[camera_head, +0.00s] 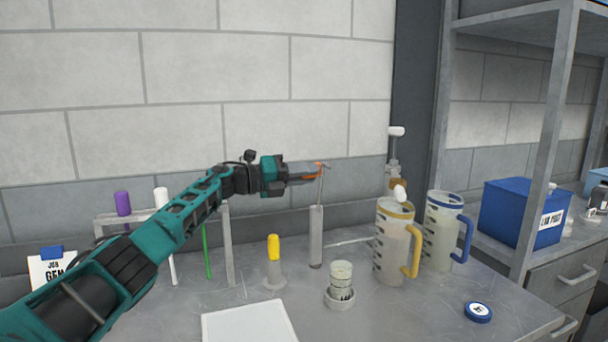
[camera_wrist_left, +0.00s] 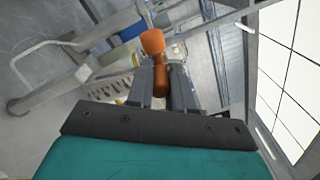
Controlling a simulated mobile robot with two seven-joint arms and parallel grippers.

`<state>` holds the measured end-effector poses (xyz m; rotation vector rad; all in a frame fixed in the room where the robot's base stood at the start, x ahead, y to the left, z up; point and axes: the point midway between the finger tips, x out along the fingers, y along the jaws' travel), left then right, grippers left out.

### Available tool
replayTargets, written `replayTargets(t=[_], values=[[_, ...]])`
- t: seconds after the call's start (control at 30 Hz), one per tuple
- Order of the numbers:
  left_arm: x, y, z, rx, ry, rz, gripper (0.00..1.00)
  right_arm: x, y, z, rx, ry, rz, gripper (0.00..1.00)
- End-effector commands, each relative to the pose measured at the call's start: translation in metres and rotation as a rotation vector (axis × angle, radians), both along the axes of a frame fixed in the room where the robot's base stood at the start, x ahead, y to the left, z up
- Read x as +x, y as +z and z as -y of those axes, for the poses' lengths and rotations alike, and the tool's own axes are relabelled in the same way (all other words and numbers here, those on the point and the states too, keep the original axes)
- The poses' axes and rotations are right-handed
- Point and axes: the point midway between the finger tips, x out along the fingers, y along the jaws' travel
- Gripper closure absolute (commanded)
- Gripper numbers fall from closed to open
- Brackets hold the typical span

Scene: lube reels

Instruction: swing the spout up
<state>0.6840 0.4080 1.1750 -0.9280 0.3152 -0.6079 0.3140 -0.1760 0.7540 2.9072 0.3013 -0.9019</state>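My left gripper (camera_head: 305,174) reaches in from the left above the bench. An orange piece with a rounded end (camera_wrist_left: 152,42) lies between its fingers (camera_wrist_left: 163,88) in the left wrist view, and they look closed on it. The orange end also shows at the fingertips (camera_head: 318,170) in the head view, beside a thin rod rising from a grey upright cylinder (camera_head: 316,240). A tap-like fitting (camera_head: 394,160) with a white downward spout (camera_head: 399,191) stands above the yellow-rimmed jug (camera_head: 393,255). I cannot tell which part is the task's spout. My right gripper is out of view.
A blue-handled jug (camera_head: 438,235) stands right of the yellow one. A yellow-topped bottle (camera_head: 274,255), a small ribbed cup (camera_head: 340,280) and a white sheet (camera_head: 248,325) are on the bench. A blue bin (camera_head: 520,215) and a shelf post (camera_head: 548,140) are at right.

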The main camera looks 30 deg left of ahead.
Motion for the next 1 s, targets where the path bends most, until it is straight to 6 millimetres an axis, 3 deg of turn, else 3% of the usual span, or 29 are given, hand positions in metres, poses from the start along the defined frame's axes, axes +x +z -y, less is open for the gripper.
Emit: replayTargets(t=[0.27, 0.67, 0.83, 1.0], values=[[0.001, 0.000, 0.004, -0.001, -0.006, 0.000, 0.54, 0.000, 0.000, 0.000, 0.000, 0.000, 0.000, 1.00], [0.000, 0.005, 0.002, -0.001, -0.004, 0.000, 0.54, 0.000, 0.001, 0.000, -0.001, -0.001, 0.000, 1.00], [0.000, 0.034, 0.002, -0.002, -0.003, 0.009, 0.54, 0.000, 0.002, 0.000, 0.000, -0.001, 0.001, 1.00], [0.000, 0.082, 0.003, -0.010, -0.003, 0.021, 0.54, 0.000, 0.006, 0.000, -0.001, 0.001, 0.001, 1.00]])
